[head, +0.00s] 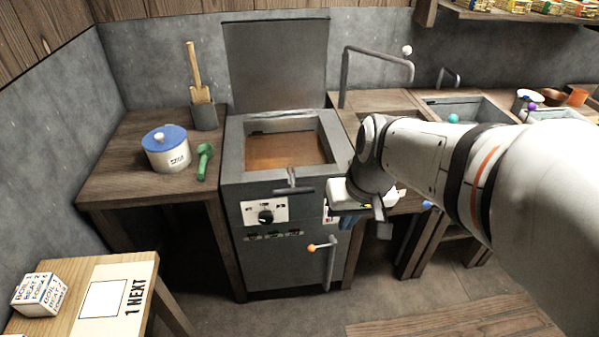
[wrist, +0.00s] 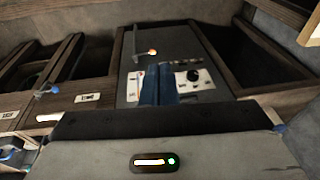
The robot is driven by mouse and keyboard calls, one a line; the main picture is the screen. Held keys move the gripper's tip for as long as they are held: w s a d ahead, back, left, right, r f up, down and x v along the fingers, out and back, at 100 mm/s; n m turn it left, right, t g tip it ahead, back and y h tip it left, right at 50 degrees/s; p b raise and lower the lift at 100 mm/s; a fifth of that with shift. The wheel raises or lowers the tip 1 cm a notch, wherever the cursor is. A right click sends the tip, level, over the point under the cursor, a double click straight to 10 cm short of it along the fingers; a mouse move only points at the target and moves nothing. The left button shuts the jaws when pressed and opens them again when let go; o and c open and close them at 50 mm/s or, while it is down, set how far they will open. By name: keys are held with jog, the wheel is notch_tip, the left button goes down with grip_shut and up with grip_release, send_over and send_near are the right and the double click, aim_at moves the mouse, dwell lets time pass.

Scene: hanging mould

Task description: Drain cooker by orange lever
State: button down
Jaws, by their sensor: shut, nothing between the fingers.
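The cooker (head: 236,160) is a grey box with its lid (head: 275,65) raised and brownish liquid (head: 285,150) inside. The orange lever (head: 312,248) is an orange ball on a short arm low on the cooker's front. The orange ball (wrist: 152,53) also shows in the wrist view, beyond my fingertips and apart from them. My gripper (head: 346,222) is in front of the cooker's right side, up and to the right of the orange ball in the head view. Its blue fingers (wrist: 159,70) are shut and empty. The arm's end hides part of the cooker's right front.
A dial panel (head: 265,213) and a bar handle (head: 293,189) are on the cooker's front. A blue-lidded pot (head: 166,150) and a green ladle (head: 204,162) are on the left counter. A sink (head: 470,112) is at right. A small table (head: 75,285) stands front left.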

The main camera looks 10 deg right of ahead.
aim_at(314, 247)
jog(key=w+d+f+y+b, duration=0.1)
jog(key=w+d+f+b, duration=0.1)
jog(key=w+f+b, duration=0.4)
jog(key=w+d+f+t+y+b, duration=0.1)
jog(key=w+f+b, duration=0.6)
jog(key=f, duration=0.8)
jog(key=w+d+f+m+y+b, duration=0.1)
jog(key=w+d+f+b, duration=0.3)
jog(key=f, duration=0.7)
jog(key=w+y+b, duration=0.1)
jog(key=w+b, duration=0.1)
jog(key=w, duration=0.1)
jog(key=shift+w+d+t, duration=0.3)
jog(key=shift+w+d, duration=0.05)
jog(key=shift+y, duration=0.3)
jog(key=b+x, duration=0.4)
jog(key=x, duration=0.9)
jog(key=shift+a+f, duration=0.1)
jog(key=shift+f, duration=0.3)
jog(key=shift+w+a+f, duration=0.1)
